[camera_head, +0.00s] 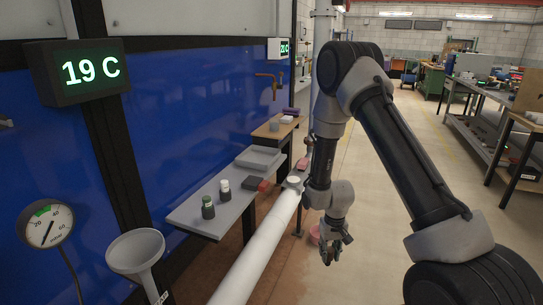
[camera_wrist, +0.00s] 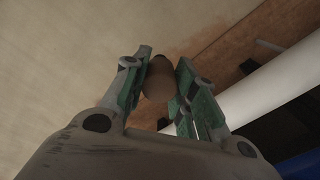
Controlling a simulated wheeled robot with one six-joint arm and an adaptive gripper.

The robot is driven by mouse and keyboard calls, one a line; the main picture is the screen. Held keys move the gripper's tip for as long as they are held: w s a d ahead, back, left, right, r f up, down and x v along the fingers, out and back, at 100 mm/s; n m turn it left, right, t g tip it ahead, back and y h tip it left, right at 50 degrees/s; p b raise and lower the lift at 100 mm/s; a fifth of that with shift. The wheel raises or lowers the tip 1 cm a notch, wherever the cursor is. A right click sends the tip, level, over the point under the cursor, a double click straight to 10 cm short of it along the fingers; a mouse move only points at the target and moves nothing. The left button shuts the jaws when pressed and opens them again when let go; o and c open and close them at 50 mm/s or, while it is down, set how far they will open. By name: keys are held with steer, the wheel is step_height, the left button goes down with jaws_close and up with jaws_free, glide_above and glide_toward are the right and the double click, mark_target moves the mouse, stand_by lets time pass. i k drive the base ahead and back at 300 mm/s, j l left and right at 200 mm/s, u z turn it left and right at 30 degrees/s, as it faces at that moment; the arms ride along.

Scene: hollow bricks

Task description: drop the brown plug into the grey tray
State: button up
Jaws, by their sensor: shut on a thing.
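My gripper (camera_head: 335,250) hangs low, to the right of the long white pipe and apart from the shelf. In the wrist view my gripper (camera_wrist: 164,60) is shut on the brown plug (camera_wrist: 158,82), a rounded piece between the two green-padded fingers. The plug cannot be made out clearly in the head view. The grey tray (camera_head: 259,150) lies on the grey shelf along the blue wall, left of and beyond my gripper.
The white pipe (camera_head: 262,245) runs between shelf and gripper. A funnel (camera_head: 136,250) stands front left. Floor on the right is open.

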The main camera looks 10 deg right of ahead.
mark_target(262, 160)
steer(key=i+l, duration=0.2)
steer(key=l, duration=0.15)
steer(key=i+l, duration=0.25)
steer(key=l, duration=0.15)
steer(key=i+l, duration=0.2)
steer(key=l, duration=0.15)
steer(key=i+l, duration=0.2)
steer(key=l, duration=0.2)
steer(key=i+l, duration=0.45)
steer(key=l, duration=0.3)
